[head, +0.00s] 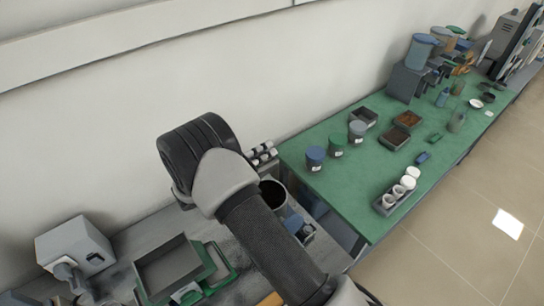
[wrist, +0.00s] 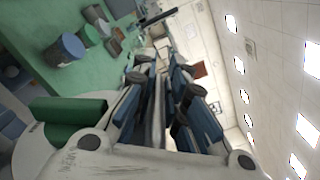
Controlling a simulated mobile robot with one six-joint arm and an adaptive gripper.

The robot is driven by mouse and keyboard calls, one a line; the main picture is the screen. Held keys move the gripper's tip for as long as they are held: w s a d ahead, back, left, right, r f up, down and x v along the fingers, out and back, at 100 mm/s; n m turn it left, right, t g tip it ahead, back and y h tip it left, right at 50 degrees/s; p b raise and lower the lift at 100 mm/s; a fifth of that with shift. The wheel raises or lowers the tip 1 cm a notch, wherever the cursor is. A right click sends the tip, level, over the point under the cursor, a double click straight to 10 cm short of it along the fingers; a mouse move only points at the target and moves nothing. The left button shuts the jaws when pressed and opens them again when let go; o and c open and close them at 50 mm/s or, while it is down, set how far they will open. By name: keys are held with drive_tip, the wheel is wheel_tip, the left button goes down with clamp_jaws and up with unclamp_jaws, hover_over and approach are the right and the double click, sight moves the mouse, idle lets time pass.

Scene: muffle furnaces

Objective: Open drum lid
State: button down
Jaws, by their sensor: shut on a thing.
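In the wrist view, the blue fingers of my gripper (wrist: 162,68) are shut around a thin grey piece (wrist: 155,118) seen nearly edge-on. I cannot tell for sure whether it is the drum lid. In the head view, my gripper is hidden behind my wrist. A dark round container (head: 272,192) with an open-looking top stands just right of my wrist, partly covered by my arm. Small drums with blue (head: 315,157), green (head: 336,146) and grey (head: 357,130) tops stand upright on the green table; the blue one also shows in the wrist view (wrist: 72,46).
The green table (head: 308,190) holds brown-filled trays (head: 394,137) and a rack of white-topped jars (head: 396,195). A grey box (head: 75,248) and an open grey tray (head: 172,268) are at the lower left. A wall runs behind; tiled floor (head: 480,205) is clear at right.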

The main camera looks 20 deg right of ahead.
drive_tip(key=shift+w+a+f+n+b, duration=0.2)
drive_tip(key=shift+w+n, duration=0.3)
drive_tip(key=shift+w, duration=0.35)
drive_tip(key=shift+w+a+f+n+b, duration=0.1)
drive_tip(key=shift+w+a+n+b, duration=0.1)
drive_tip(key=shift+w+a+n, duration=0.45)
drive_tip(key=shift+w+d+f+n+b, duration=0.1)
drive_tip(key=shift+w+f+n+b, duration=0.2)
drive_tip(key=shift+w, duration=0.7)
drive_tip(key=shift+r, duration=0.1)
drive_tip(key=c, duration=1.7)
unclamp_jaws()
drive_tip(key=shift+w+a, duration=0.1)
drive_tip(key=shift+o, duration=0.2)
